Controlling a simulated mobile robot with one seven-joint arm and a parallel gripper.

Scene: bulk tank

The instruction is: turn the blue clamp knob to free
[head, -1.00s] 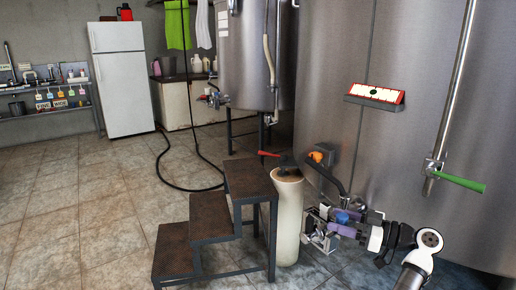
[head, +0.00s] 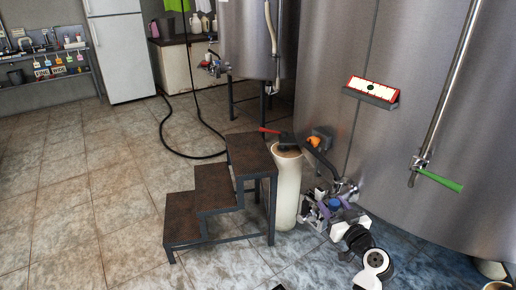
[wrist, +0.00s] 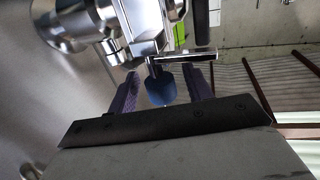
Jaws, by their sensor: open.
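The blue clamp knob (wrist: 161,88) hangs from a shiny metal clamp (wrist: 145,35) on the tank's outlet pipework in the wrist view. My gripper (wrist: 163,78) is open, with one purple finger on either side of the knob. Gaps show between the knob and both fingers, so it is not gripped. In the head view the knob (head: 334,203) is a small blue patch among the metal fittings (head: 345,188) low on the large tank. My gripper (head: 324,211) is there too, partly mixed in with the fittings. The clamp's far side is hidden.
Dark metal steps (head: 205,200) and a pale cylinder (head: 287,190) stand left of the fittings. The large steel tank (head: 420,130) rises behind, with a green-handled valve (head: 438,181). A black hose (head: 180,153) lies on the tiles. The left floor is clear.

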